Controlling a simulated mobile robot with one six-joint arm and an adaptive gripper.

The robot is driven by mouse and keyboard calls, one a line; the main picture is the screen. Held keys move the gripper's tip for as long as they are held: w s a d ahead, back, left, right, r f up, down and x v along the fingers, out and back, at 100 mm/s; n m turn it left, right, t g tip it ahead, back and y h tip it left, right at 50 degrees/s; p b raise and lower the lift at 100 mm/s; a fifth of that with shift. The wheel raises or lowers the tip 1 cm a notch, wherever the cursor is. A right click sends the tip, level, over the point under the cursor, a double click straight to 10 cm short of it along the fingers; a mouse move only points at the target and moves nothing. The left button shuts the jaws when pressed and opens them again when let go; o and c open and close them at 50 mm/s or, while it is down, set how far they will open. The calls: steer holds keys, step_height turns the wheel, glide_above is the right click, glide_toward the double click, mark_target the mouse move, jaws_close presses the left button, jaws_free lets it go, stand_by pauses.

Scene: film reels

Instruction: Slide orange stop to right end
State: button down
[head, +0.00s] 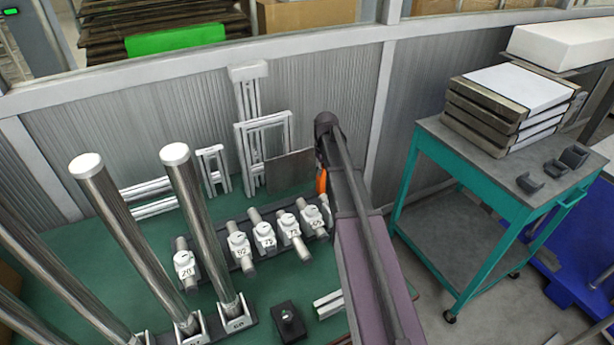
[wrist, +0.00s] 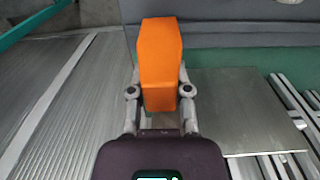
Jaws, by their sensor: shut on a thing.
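The orange stop (wrist: 160,55) is a block with a tapered top, held between the two fingers of my gripper (wrist: 159,91) in the wrist view. The fingers press on its two sides. I cannot tell whether the stop touches the rail.
Tall metal posts (head: 197,220) stand on the green table (head: 245,296) at left. A small black block (head: 288,322) lies in front of the rail. A grey plate (head: 289,169) leans behind. A teal cart (head: 425,150) stands at right, past a floor gap.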

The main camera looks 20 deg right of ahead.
steer(key=shift+w+d, duration=0.2)
steer(key=shift+d, duration=0.65)
steer(key=shift+w+d, duration=0.15)
steer(key=shift+d, duration=0.65)
steer(key=c, duration=0.6)
jaws_free()
steer(key=shift+d, duration=0.15)
steer(key=shift+o, duration=0.2)
steer(key=shift+r, duration=0.1)
step_height(320, 180, up, 9)
steer(key=p, duration=0.9)
steer(key=shift+a, duration=0.2)
steer(key=shift+r, duration=0.15)
steer(key=shift+r+p, duration=0.25)
steer(key=shift+p, duration=0.3)
